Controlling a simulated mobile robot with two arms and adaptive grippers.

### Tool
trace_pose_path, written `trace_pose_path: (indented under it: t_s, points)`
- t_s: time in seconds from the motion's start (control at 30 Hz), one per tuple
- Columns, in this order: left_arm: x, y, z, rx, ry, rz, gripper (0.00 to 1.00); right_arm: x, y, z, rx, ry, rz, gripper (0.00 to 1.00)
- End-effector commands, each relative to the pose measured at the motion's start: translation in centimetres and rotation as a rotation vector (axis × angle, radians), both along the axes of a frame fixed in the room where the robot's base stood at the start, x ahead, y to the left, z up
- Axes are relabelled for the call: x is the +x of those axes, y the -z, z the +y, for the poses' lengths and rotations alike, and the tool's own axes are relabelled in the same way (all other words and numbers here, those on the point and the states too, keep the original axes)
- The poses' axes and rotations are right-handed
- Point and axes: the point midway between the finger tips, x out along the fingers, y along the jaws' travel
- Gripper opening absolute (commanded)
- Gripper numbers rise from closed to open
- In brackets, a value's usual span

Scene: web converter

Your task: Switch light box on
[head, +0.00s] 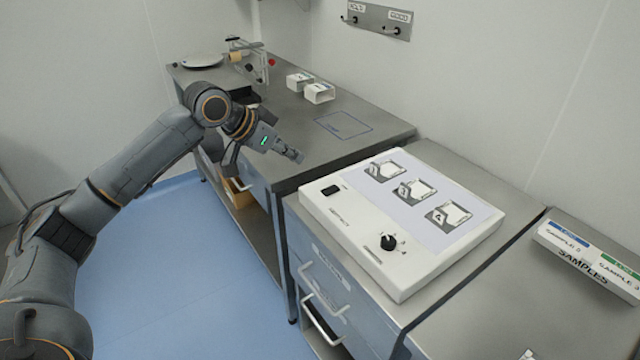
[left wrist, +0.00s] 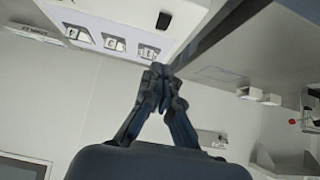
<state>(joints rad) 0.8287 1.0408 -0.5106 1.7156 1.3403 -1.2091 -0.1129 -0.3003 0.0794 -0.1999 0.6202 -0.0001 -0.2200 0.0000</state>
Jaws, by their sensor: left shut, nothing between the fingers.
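The light box (head: 345,225) is a white slanted panel on the steel cabinet at the centre right. A black rocker switch (head: 331,190) is near its upper left corner, and a black knob (head: 388,242) is near its front edge. My left gripper (head: 298,156) is shut and empty, in the air to the upper left of the light box, apart from the switch. In the left wrist view the shut fingertips (left wrist: 160,72) point toward the light box (left wrist: 120,12), and the black switch (left wrist: 163,21) shows just beyond them. My right gripper is not in view.
Three sample cards (head: 414,189) lie on the light box's pale surface. A steel table (head: 380,131) behind holds small white boxes (head: 319,93) and an apparatus. A SAMPLES box (head: 585,255) stands at the right. Drawer handles (head: 322,290) project from the cabinet front.

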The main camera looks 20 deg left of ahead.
Motion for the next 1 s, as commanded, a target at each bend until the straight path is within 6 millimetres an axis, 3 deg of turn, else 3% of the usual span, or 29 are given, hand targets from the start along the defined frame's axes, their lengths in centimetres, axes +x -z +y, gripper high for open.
trace_pose_path:
  t_s: [0.27, 0.43, 0.83, 1.0]
  points:
    - [0.1, 0.2, -0.1, 0.0, 0.001, 0.001, 0.0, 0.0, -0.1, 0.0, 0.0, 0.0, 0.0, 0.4]
    - [1.2, 1.4, -0.9, -0.001, 0.001, 0.003, 0.0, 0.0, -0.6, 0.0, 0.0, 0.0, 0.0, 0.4]
    - [6.3, 7.3, -3.9, 0.0, 0.001, 0.003, 0.0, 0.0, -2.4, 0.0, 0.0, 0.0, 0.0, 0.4]
    - [6.0, 9.9, -3.6, 0.002, 0.0, 0.003, 0.0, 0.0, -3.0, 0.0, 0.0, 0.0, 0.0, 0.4]
